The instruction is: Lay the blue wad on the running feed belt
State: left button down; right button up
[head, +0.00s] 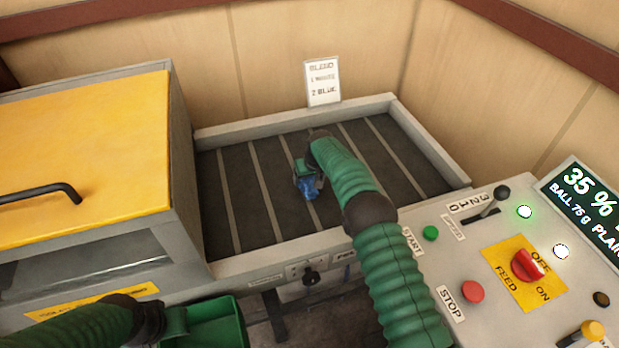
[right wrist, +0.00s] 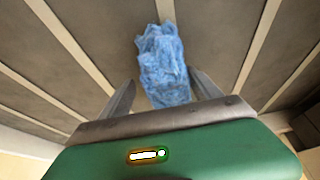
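The blue wad (head: 308,188) is a crumpled, shiny blue lump over the dark, slatted feed belt (head: 270,165). In the right wrist view the wad (right wrist: 163,65) shows beyond and between the fingertips, with gaps on both sides. My right gripper (head: 307,179) points down at the belt, its fingers apart around the wad. The right wrist view shows its two grey fingers (right wrist: 162,88) spread and not closed on the wad. My left gripper (head: 205,325) is low in the head view, over the front edge, with its fingers hidden.
A yellow-lidded box (head: 85,150) with a black handle stands left of the belt. A control panel (head: 460,240) with a red feed knob (head: 527,264) and stop button is at the right. A card (head: 322,82) stands behind the belt. Low grey rims border the belt.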

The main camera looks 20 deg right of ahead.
jog(key=shift+r, duration=0.1)
jog(key=v, duration=1.3)
jog(key=shift+p, duration=0.35)
jog(key=shift+w+a, duration=0.1)
dwell(5.6)
